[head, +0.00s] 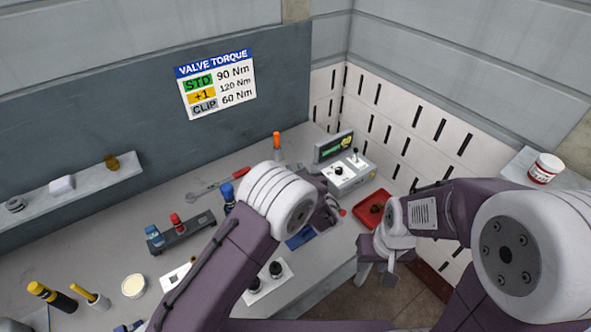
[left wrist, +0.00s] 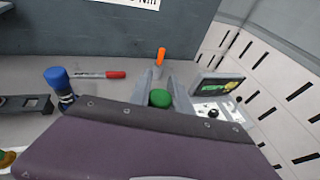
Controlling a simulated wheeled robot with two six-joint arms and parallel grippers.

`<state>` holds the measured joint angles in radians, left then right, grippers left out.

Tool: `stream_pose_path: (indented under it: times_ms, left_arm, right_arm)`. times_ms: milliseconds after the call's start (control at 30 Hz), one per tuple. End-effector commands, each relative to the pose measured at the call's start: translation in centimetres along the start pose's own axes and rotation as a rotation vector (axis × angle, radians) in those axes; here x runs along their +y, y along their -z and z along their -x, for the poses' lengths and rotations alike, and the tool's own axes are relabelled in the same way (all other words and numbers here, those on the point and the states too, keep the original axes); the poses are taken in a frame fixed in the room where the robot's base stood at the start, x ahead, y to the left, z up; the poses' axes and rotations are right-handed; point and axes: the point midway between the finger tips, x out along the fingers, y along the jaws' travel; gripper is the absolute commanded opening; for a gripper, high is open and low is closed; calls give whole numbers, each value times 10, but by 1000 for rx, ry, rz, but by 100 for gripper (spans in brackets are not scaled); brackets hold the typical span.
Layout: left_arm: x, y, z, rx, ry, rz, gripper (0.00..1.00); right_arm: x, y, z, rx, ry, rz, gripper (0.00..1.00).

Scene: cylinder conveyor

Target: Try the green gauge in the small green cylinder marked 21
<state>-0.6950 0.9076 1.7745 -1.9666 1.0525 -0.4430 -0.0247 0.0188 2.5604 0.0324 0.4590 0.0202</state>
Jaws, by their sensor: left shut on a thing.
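My left gripper (left wrist: 165,90) is shut on the green gauge (left wrist: 160,98), whose round green top shows between the fingers in the left wrist view. In the head view, my left gripper (head: 328,212) is over the right part of the bench, partly behind my own wrist, and the gauge is hidden there. My right gripper (head: 378,268) is beyond the bench's right edge, and its finger opening is not clear. I cannot make out the small green cylinder marked 21 in either view.
A dark rack (head: 183,236) holds a blue-topped and a red-topped piece.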

Motion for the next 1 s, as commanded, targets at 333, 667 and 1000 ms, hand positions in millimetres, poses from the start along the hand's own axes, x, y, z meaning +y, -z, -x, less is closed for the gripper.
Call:
stream_pose_path:
  times_ms: [333, 667, 1000]
  left_arm:
    - [0, -1, 0, -1, 0, 0, 0]
    - [0, 0, 3, -6, 0, 0, 0]
    - [0, 0, 3, -6, 0, 0, 0]
  right_arm:
    - [0, 0, 1, 1, 0, 0, 36]
    - [0, 0, -6, 0, 0, 0, 36]
    - [0, 0, -6, 1, 0, 0, 36]
